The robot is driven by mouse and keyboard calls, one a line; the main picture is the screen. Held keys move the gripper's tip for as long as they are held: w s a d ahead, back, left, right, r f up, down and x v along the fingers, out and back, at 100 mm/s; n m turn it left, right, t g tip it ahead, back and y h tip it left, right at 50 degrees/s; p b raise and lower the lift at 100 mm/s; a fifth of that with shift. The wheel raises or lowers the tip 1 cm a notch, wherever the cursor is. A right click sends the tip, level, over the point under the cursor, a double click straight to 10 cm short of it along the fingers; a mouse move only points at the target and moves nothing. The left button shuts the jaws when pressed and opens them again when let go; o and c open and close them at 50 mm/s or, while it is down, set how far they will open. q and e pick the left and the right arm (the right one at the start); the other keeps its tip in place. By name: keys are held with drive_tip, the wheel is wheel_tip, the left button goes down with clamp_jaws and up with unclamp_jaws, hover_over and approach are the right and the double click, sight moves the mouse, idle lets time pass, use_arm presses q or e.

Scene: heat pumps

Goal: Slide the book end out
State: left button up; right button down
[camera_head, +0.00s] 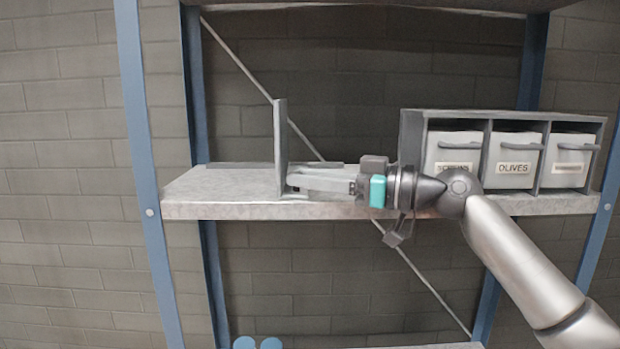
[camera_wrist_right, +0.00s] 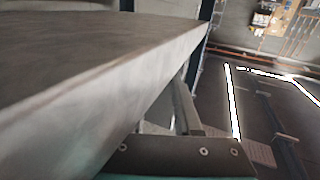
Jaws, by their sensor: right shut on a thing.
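The book end (camera_head: 280,148) is a thin grey upright plate standing on the left part of the metal shelf board (camera_head: 215,196) in the head view. My right gripper (camera_head: 291,183) reaches in from the right, low over the front of the board. Its fingers point left and are shut on the book end near the bottom of the plate; the fingers hide the exact contact. In the right wrist view, part of a finger (camera_wrist_right: 186,108) shows beside a large grey edge, and the grip itself is not clear. My left gripper is not in view.
A grey rack (camera_head: 484,160) with three pale labelled bins, one reading OLIVES (camera_head: 514,160), stands on the right of the board. Blue posts (camera_head: 140,160) bound the shelf. Another board (camera_head: 400,4) lies overhead. The board left of the book end is clear.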

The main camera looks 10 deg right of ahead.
sight(329, 197)
drive_tip(key=shift+d, duration=0.15)
idle(0.7)
drive_tip(key=shift+d+f+b, duration=0.1)
drive_tip(key=shift+d+b, duration=0.2)
drive_tip(key=shift+b, duration=0.15)
drive_tip(key=shift+s+d+b, duration=0.25)
drive_tip(key=shift+d+b, duration=0.4)
drive_tip(key=shift+d, duration=0.4)
drive_tip(key=shift+s+d, duration=0.15)
drive_tip(key=shift+d, duration=0.3)
drive_tip(key=shift+a, duration=0.1)
drive_tip(key=c, duration=0.6)
unclamp_jaws()
drive_tip(key=shift+a, duration=0.1)
